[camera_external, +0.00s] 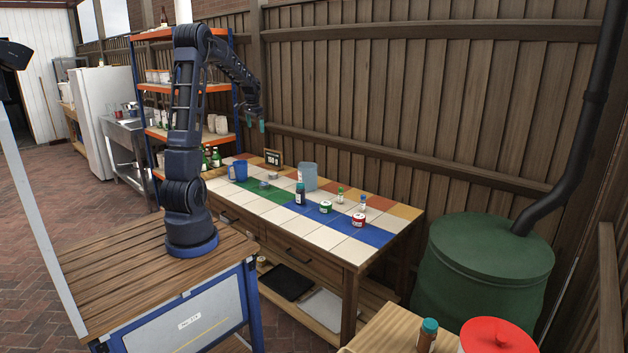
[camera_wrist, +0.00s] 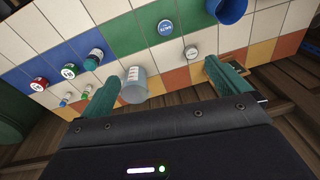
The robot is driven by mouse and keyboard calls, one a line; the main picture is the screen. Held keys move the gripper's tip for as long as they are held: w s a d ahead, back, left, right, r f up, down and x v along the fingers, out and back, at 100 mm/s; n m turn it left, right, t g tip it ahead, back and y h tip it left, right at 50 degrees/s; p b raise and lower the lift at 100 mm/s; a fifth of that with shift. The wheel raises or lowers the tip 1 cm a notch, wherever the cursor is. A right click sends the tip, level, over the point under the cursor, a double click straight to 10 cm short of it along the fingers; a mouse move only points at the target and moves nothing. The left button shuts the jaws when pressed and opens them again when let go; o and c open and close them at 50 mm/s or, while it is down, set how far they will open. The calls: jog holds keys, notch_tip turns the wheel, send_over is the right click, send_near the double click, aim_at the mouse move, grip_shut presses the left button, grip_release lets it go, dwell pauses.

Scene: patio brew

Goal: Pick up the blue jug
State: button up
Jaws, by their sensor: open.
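The blue jug (camera_external: 238,171) stands on the far left end of the tiled table, and in the wrist view its lower part shows at the top edge (camera_wrist: 230,9), cut off by the frame. A paler grey-blue container (camera_external: 307,177) stands nearer the fence; the wrist view shows it beside the left finger (camera_wrist: 135,88). My gripper (camera_external: 261,123) is held well above the table's back left part. In the wrist view its two green fingers are wide apart with nothing between them (camera_wrist: 162,80). It is clear of the blue jug.
A small black sign (camera_external: 273,158) stands at the table's back edge. Low round tins (camera_wrist: 165,27) lie between the jugs. An orange shelf rack (camera_external: 190,87) is behind; the wooden fence (camera_external: 400,100) bounds the back.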

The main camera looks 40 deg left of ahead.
jog(key=w+a+f, duration=0.3)
jog(key=a+f, duration=0.5)
jog(key=a, duration=0.3)
jog(key=g, duration=0.1)
send_near(238, 168)
jog(key=w+a, duration=0.2)
jog(key=a, duration=0.1)
jog(key=shift+m+h, duration=0.3)
jog(key=shift+w+a+f, duration=0.1)
jog(key=shift+w+f, duration=0.05)
jog(key=shift+f, duration=5.45)
jog(key=c, duration=0.9)
